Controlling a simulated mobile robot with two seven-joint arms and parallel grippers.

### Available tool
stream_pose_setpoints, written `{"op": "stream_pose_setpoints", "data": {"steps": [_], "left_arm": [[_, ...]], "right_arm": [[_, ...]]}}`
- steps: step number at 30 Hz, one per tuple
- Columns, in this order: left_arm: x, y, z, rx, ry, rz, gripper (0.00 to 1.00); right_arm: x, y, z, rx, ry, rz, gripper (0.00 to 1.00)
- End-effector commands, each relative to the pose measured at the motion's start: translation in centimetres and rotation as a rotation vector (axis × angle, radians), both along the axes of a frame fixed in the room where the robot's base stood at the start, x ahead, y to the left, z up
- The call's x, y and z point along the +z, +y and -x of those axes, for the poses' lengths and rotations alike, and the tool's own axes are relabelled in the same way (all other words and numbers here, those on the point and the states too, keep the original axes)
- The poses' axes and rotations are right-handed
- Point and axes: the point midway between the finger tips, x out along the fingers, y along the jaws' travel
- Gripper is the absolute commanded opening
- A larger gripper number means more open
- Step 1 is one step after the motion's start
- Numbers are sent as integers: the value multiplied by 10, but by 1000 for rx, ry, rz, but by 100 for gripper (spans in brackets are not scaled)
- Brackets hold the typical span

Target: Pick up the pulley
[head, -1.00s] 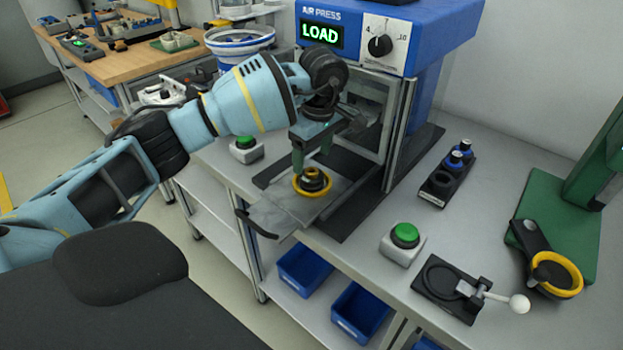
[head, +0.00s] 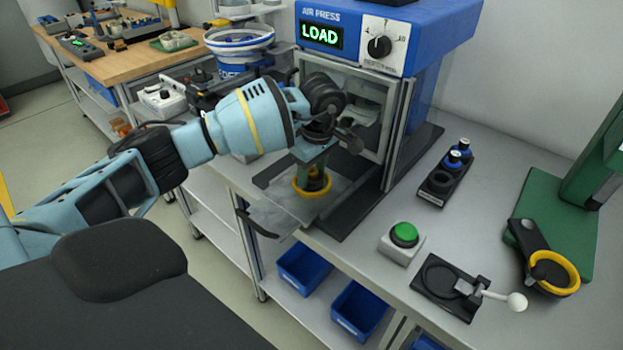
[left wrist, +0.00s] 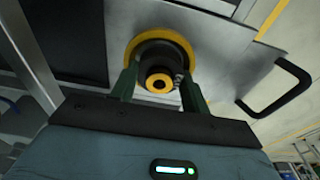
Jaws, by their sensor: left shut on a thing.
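The pulley (left wrist: 160,58) is a dark stepped piece with a yellow flange and a yellow-ringed centre. It sits on the metal sliding plate (head: 272,215) of the air press. In the head view the pulley's yellow ring (head: 313,190) shows partly below my left gripper (head: 310,172). The gripper's green fingers stand on both sides of the pulley's dark hub and are shut on it, as the left wrist view (left wrist: 158,88) shows. I cannot tell a gap between pulley and plate. My right gripper is not in view.
The blue air press (head: 440,30) stands behind, its display reading LOAD. A green button box (head: 403,240), a black clamp fixture (head: 445,285) with a white-knobbed lever, and a green machine (head: 555,215) with a yellow ring are on the right. Blue bins (head: 360,310) are below.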

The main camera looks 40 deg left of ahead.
Motion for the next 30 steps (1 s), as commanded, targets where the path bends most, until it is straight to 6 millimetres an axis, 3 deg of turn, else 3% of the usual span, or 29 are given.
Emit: {"op": "stream_pose_setpoints", "data": {"steps": [11,22,30], "left_arm": [[4,0,0,0,-2,1,20],[37,0,-1,0,-3,1,20],[38,-10,28,-2,0,0,20]], "right_arm": [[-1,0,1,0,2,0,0],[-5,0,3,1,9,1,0],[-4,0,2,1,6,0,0]]}}
